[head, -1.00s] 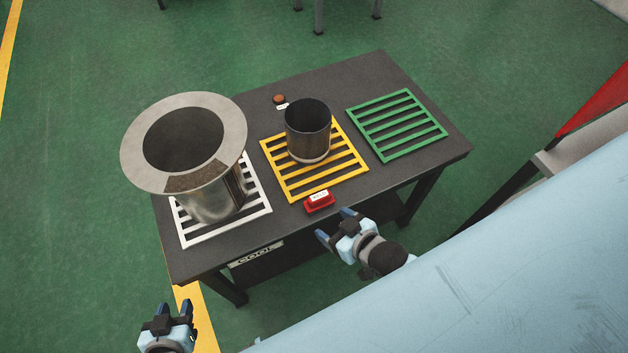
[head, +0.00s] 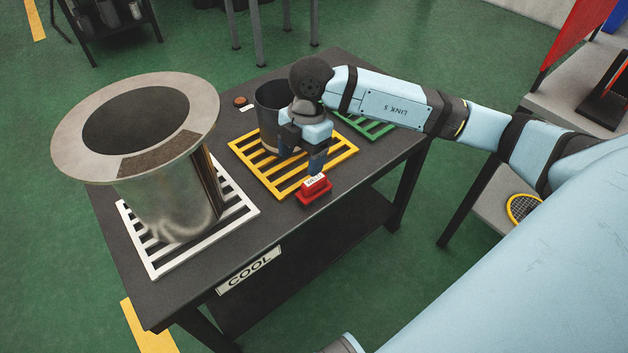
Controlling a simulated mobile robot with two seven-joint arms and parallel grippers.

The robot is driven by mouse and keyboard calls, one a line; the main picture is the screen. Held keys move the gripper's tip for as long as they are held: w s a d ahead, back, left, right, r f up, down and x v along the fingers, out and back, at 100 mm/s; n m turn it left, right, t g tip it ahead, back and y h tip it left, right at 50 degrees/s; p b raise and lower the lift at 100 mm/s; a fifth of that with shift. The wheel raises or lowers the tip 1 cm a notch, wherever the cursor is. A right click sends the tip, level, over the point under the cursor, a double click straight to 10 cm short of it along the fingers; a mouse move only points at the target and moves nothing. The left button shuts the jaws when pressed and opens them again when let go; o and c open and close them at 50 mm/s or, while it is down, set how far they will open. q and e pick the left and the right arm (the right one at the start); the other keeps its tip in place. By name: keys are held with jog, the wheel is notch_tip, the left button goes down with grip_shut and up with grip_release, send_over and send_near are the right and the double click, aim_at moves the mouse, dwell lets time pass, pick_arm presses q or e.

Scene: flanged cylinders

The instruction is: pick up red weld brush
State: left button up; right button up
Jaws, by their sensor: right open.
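The red weld brush (head: 314,191) lies near the front edge of the dark table, just in front of the yellow grate, with a white label on top. My right gripper (head: 300,158) points down just above and behind the brush. Its blue fingers are apart, and one fingertip overlaps the brush's label in the picture. I cannot tell whether it touches. The brush is not held. My left gripper is out of the picture.
A large flanged metal cylinder (head: 165,200) stands on a white grate (head: 240,212) at left. A smaller cylinder (head: 271,100), partly hidden by my right gripper, stands on the yellow grate (head: 277,190). A green grate (head: 375,130) is behind my arm. A brown round item (head: 240,101) sits at the back.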

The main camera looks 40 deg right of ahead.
jog(key=m+h, duration=0.2)
send_over(314, 179)
jog(key=shift+t, duration=0.3)
notch_tip(314, 179, down, 7)
jog(key=shift+w+d+r+b, duration=0.1)
jog(key=shift+b, duration=0.7)
jog(key=shift+s+f+b, duration=0.2)
jog(key=shift+f+b, duration=0.45)
jog(key=shift+f, duration=2.55)
jog(key=c, duration=1)
jog(key=shift+c, duration=0.4)
jog(key=shift+r, duration=0.1)
notch_tip(314, 179, up, 20)
jog(key=p, duration=0.3)
